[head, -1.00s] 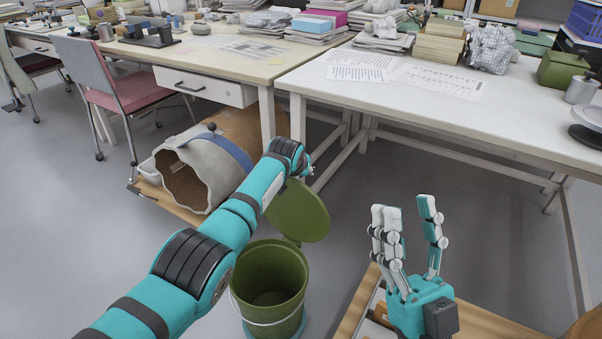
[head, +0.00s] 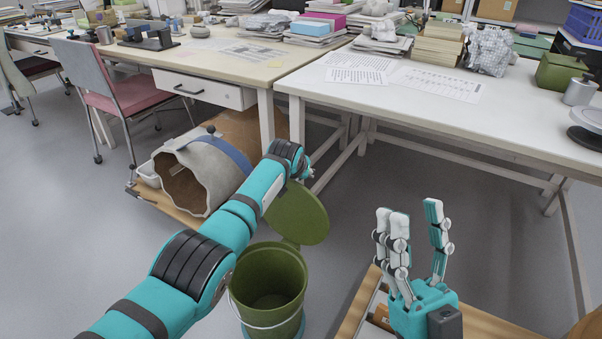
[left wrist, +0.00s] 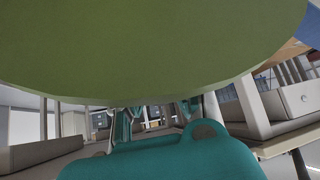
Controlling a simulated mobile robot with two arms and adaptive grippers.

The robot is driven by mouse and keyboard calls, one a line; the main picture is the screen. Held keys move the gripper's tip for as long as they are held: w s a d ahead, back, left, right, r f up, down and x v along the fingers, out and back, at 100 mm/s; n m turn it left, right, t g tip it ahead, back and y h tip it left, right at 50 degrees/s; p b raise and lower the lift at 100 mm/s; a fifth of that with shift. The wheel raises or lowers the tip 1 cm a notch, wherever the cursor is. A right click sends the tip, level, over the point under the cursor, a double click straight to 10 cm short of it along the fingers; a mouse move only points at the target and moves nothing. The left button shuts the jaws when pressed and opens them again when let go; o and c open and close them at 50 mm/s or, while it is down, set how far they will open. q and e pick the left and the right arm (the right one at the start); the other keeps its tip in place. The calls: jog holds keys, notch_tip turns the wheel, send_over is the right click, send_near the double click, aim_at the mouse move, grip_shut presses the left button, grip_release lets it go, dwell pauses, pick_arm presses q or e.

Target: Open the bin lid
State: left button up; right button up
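The green bin (head: 269,265) stands on the floor at the lower middle of the head view, with its mouth uncovered. Its round green lid (head: 299,215) stands up, tilted, at the bin's back right edge. In the left wrist view the lid (left wrist: 150,50) fills the upper part, very near the camera. My left arm reaches over beside the bin, and my left gripper (head: 307,170) is at the lid's upper edge, its fingers mostly hidden. Whether it touches the lid is unclear. My right gripper (head: 412,219) is open, empty and pointing up, right of the bin.
A large pottery vessel (head: 205,172) lies on a low wooden board behind my left arm. A white table (head: 440,115) and a desk with a drawer (head: 205,88) stand behind. A pink chair (head: 135,95) is at left. A wooden surface (head: 365,300) lies under my right gripper.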

pick_arm(q)
jog(key=o, duration=0.9)
jog(key=shift+s+d+r, duration=0.15)
jog(key=shift+d, duration=0.35)
jog(key=shift+a, duration=0.1)
jog(key=shift+a, duration=0.1)
jog(key=v, duration=1.1)
jog(key=shift+s+r, duration=0.25)
jog(key=shift+s, duration=0.1)
